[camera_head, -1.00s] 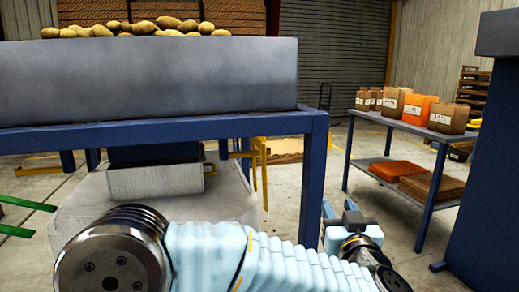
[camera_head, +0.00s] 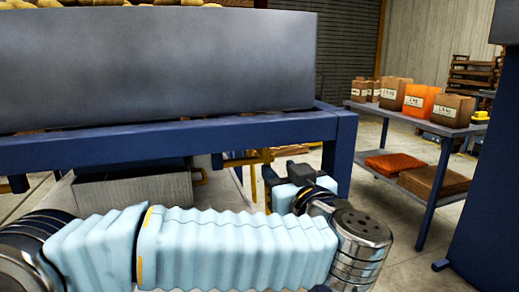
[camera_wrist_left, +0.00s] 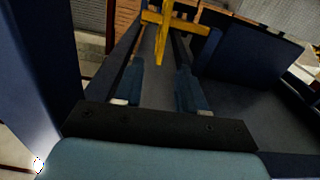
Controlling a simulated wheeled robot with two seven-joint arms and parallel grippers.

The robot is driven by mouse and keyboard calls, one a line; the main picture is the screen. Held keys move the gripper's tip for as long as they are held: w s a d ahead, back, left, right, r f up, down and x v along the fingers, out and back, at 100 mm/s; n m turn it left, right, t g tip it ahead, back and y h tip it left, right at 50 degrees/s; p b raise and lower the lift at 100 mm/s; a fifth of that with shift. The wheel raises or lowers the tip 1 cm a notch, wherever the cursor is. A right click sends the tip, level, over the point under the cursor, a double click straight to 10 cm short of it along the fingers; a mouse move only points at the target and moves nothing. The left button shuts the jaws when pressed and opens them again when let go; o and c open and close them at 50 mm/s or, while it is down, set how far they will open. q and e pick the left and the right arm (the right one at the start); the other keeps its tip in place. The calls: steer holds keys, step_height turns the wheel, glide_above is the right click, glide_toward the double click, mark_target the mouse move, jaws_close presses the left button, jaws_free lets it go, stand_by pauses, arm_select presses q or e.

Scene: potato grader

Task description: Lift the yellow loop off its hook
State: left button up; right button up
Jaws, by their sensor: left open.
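A thin yellow piece (camera_head: 267,156), which looks like the yellow loop, hangs under the blue frame beam in the head view. In the left wrist view the yellow piece (camera_wrist_left: 165,28) has a crossbar and a part pointing down between my finger ends. I cannot tell the loop from its hook there. My left gripper (camera_head: 272,173) is beside the yellow piece, just below the beam and left of the blue leg, partly hidden by my wrist. In the wrist view my left gripper (camera_wrist_left: 160,58) has its two blue fingers apart, with nothing clamped. My right gripper is not in view.
The grader's grey trough (camera_head: 150,70) with potatoes rests on a blue frame (camera_head: 200,133) close above my arm. A light grey box (camera_head: 135,192) sits under it. A blue shelf table (camera_head: 436,170) with bags and an orange box stands at the right.

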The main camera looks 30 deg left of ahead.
mark_target(262, 151)
arm_select(q)
steer(key=x, duration=1.1)
steer(key=shift+w+a, duration=0.15)
steer(key=shift+a, duration=0.15)
jaws_close()
steer(key=shift+p, duration=0.35)
